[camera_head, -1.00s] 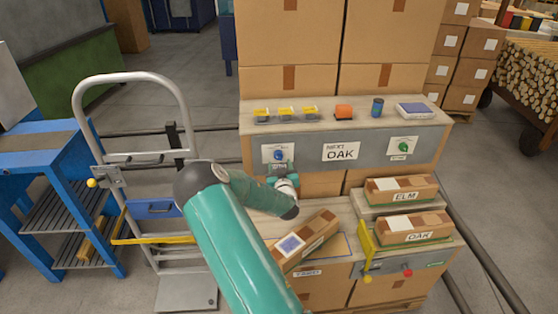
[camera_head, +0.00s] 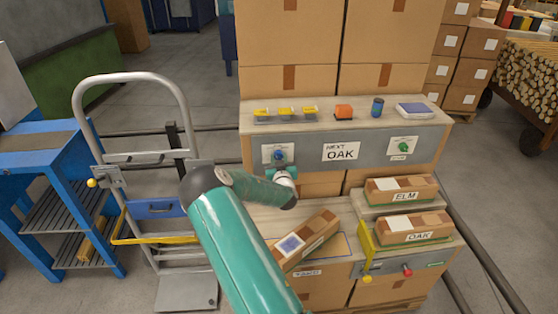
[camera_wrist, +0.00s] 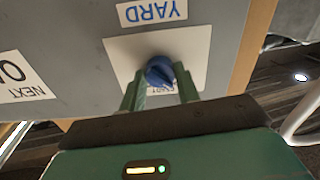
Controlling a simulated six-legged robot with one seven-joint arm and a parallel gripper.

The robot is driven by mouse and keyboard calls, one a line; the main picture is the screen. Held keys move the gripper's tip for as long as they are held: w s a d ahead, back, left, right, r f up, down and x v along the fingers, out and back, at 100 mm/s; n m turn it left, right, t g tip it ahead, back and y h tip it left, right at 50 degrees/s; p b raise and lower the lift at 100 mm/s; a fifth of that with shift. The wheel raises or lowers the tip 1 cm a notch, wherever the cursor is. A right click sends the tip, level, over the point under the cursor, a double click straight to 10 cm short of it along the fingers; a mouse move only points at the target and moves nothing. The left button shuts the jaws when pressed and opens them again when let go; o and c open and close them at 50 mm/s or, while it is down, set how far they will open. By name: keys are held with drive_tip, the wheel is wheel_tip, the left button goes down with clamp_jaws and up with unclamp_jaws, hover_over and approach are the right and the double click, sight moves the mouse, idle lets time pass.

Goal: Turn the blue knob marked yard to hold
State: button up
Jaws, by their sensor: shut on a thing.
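The blue knob (camera_head: 278,155) sits on a white plate on the grey panel at the left of the bench. In the wrist view the knob (camera_wrist: 159,71) is close in front, with a YARD label (camera_wrist: 152,12) that appears upside down. My gripper (camera_wrist: 160,86) is shut on the knob, with one green finger on each side of it. The fingers partly hide the print on the white plate (camera_wrist: 190,48), so I cannot read the setting there. In the head view my gripper (camera_head: 281,168) reaches the panel from below.
A green knob (camera_head: 404,147) is on the panel's right, past the NEXT OAK sign (camera_head: 341,152). Boxes labelled ELM (camera_head: 401,190) and OAK (camera_head: 414,229) lie lower right. A tilted box (camera_head: 305,240) lies below my arm. A hand truck (camera_head: 135,180) stands left.

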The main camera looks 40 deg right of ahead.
drive_tip(key=shift+m, duration=0.4)
drive_tip(key=m, duration=0.2)
drive_tip(key=shift+m, duration=0.4)
drive_tip(key=m, duration=0.5)
drive_tip(key=shift+m, duration=4.7)
drive_tip(key=shift+a, duration=0.1)
drive_tip(key=o, duration=1)
